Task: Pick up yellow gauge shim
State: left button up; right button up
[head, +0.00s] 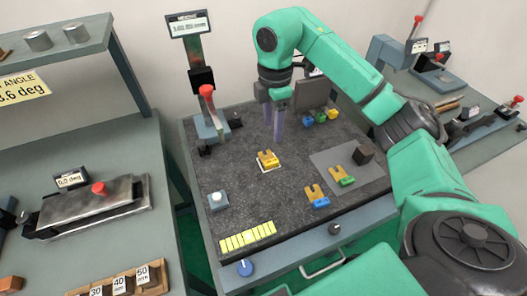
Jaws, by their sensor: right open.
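A fork-shaped yellow shim (268,159) with a yellow-orange handle lies on a small white pad (264,171) near the middle of the dark work surface. Two similar forked shims lie to its lower right: one with a blue handle (318,203), one with a green handle (347,182). My right gripper (273,120) is open and empty. Its fingers point down and appear in the picture just above and behind the shim on the pad, apart from it. My left gripper is out of view.
Blue, green and yellow pieces (320,117) stand at the back right. A grey mat (378,178) bears a dark block (364,153). A gauge stand with a red knob (206,91) is on the left. Yellow strips (248,236) line the front edge.

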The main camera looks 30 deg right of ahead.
jog(key=b, duration=0.1)
send_over(274, 161)
jog(key=f, duration=0.4)
jog(key=shift+s+a+f, duration=0.2)
jog(key=shift+s+f, duration=0.05)
jog(key=shift+f, duration=0.15)
jog(key=shift+w+f, duration=0.25)
jog(key=shift+f, duration=0.35)
jog(key=shift+w+f, duration=0.2)
jog(key=shift+f, duration=0.35)
jog(key=f+p, duration=0.1)
jog(key=f, duration=0.1)
jog(key=f+p, duration=0.1)
jog(key=f, duration=0.1)
jog(key=shift+s+d+f, duration=0.1)
jog(key=shift+s+d, duration=0.05)
jog(key=shift+s, duration=0.05)
jog(key=shift+f, duration=0.5)
jog(key=shift+w, duration=0.1)
grip_shut()
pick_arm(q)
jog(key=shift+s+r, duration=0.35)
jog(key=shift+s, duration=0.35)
